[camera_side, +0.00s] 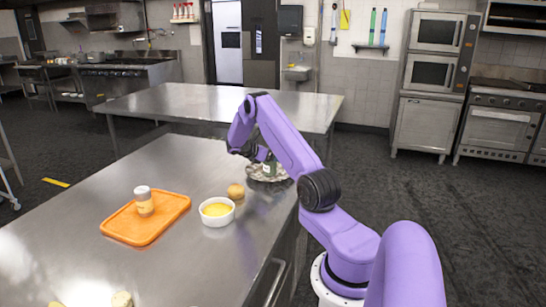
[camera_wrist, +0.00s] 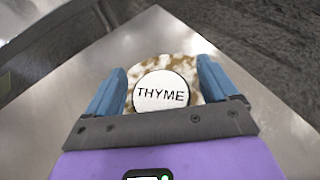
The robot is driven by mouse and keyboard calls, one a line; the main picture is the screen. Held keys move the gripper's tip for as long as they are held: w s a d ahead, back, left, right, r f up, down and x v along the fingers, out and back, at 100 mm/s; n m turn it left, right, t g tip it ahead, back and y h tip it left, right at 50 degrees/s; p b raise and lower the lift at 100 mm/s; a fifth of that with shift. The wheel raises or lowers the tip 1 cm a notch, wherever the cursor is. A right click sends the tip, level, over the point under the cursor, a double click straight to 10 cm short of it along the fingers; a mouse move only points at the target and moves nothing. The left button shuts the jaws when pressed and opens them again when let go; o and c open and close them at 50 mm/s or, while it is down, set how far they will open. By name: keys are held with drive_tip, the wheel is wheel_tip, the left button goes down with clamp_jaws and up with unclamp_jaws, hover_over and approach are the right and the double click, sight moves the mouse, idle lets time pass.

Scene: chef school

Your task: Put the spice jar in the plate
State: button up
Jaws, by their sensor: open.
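A spice jar (camera_side: 270,168) with a dark green body stands in the plate (camera_side: 255,176) at the far right of the steel table. In the wrist view its round white lid (camera_wrist: 161,92) reads THYME, over the brown-and-white speckled plate (camera_wrist: 150,64). My gripper (camera_wrist: 161,70) is open, its two blue fingers on either side of the lid with gaps visible. In the side view my gripper (camera_side: 260,155) is just above the plate, close to the jar, and partly hidden by my arm.
An orange board (camera_side: 128,231) holds another jar (camera_side: 144,203) with a pale lid. A white bowl (camera_side: 217,219) of yellow contents and a round brown item (camera_side: 236,191) lie between board and plate. Small pale items sit at the near edge. The table's left part is clear.

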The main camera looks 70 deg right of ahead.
drive_tip(key=w+a+r+t+y, duration=0.1)
drive_tip(key=w+a+r+t, duration=0.15)
drive_tip(key=a, duration=0.85)
drive_tip(key=w+a+r+t+y, duration=0.1)
drive_tip(key=w+a+r, duration=0.3)
drive_tip(key=a, duration=0.7)
drive_tip(key=w+a+r+t+y, duration=0.1)
drive_tip(key=w+a+r+t, duration=0.15)
drive_tip(key=a, duration=0.85)
drive_tip(key=s+a+r+t+y, duration=0.1)
drive_tip(key=s+a, duration=0.3)
drive_tip(key=a, duration=0.4)
drive_tip(key=s+a+r+y, duration=0.1)
drive_tip(key=s+a+y, duration=0.15)
drive_tip(key=a, duration=0.45)
drive_tip(key=s+a+y, duration=0.2)
drive_tip(key=s+a, duration=0.3)
drive_tip(key=s, duration=0.6)
drive_tip(key=s+a+y, duration=0.3)
drive_tip(key=s+a, duration=0.2)
drive_tip(key=s, duration=0.6)
drive_tip(key=shift+s+f+n, duration=0.2)
drive_tip(key=shift+n, duration=0.2)
